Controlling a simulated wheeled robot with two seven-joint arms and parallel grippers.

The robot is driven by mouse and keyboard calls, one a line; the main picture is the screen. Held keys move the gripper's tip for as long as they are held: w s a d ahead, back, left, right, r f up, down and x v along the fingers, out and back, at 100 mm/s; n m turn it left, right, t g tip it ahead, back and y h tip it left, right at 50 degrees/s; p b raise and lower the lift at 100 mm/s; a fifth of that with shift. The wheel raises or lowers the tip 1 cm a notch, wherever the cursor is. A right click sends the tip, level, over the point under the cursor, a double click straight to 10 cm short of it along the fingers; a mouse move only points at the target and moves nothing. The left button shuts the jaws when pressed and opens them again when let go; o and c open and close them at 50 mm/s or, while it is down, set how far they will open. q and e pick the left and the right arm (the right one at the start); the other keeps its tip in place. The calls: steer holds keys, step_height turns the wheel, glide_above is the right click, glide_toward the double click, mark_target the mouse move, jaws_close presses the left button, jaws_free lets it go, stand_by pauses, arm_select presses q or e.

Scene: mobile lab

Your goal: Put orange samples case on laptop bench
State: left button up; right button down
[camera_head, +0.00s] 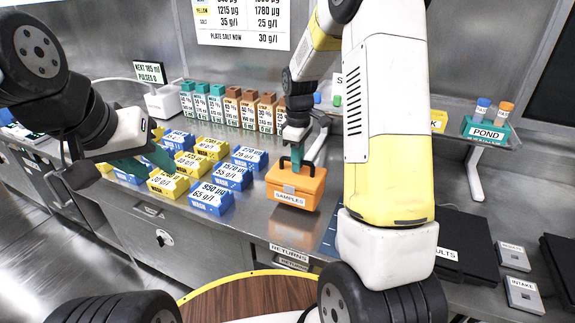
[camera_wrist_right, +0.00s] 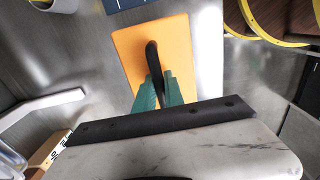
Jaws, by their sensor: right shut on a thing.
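The orange samples case (camera_head: 296,184) has a black handle and a white SAMPLES label. It is upright at the front of the metal bench (camera_head: 262,226); I cannot tell whether it touches the surface. My right gripper (camera_head: 302,160) is above it, shut on its handle. In the right wrist view, the green fingers (camera_wrist_right: 158,92) close around the black handle over the orange lid (camera_wrist_right: 150,50). My left gripper (camera_head: 135,165) is at the left, over the blue and yellow blocks; its opening is unclear.
Blue and yellow wash blocks (camera_head: 211,198) stand left of the case. A row of labelled cartons (camera_head: 232,107) stands behind. A black RESULTS case (camera_head: 468,248) and small INTAKE box (camera_head: 523,294) lie at right. A round wooden top (camera_head: 245,300) is in front.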

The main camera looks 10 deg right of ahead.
mark_target(296, 178)
steer(key=shift+f, duration=2.25)
steer(key=c, duration=1.4)
jaws_free()
steer(key=shift+c, duration=0.2)
